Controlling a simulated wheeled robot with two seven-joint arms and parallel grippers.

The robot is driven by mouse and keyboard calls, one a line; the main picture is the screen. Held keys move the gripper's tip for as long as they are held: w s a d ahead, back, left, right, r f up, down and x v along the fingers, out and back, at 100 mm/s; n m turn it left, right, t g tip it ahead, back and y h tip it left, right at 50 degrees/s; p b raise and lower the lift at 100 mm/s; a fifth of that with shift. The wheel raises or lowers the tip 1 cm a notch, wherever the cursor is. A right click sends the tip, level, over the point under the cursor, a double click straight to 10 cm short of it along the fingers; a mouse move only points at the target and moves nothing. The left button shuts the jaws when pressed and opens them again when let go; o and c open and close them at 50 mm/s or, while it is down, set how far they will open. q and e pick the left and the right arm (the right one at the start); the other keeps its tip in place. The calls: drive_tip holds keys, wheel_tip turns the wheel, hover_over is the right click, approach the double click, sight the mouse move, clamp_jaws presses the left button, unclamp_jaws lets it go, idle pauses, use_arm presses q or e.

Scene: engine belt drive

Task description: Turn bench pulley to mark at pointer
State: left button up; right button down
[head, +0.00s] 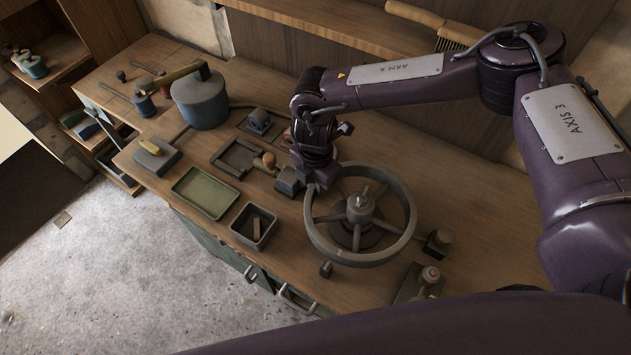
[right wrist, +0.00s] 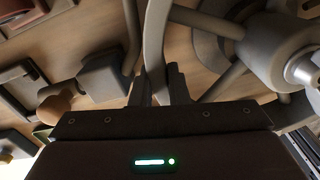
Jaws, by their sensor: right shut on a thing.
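The bench pulley (head: 402,236) is a grey spoked wheel lying flat on the wooden bench, with a bright hub at its centre. My right gripper (head: 314,186) is at the pulley's far left rim. In the right wrist view its two fingers (right wrist: 161,88) are shut on the curved rim (right wrist: 155,42), one on each side. The hub also shows there at the right (right wrist: 300,68). A small dark peg (head: 326,269) stands at the pulley's near edge; I cannot tell whether it is the pointer. My left gripper is out of view.
A small block (head: 289,181) stands close left of my right gripper. A green tray (head: 205,193), a dark bin (head: 254,226) and a grey can (head: 200,100) stand further left. Small fittings (head: 437,242) sit right of the pulley. Bare bench lies beyond it.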

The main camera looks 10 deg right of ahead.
drive_tip(key=shift+w+d+m, duration=0.45)
drive_tip(key=shift+m, duration=0.15)
drive_tip(key=c, duration=1.4)
unclamp_jaws()
wheel_tip(320, 180, up, 7)
drive_tip(key=shift+f+b, duration=0.2)
drive_tip(key=shift+b, duration=1)
drive_tip(key=shift+r, duration=0.6)
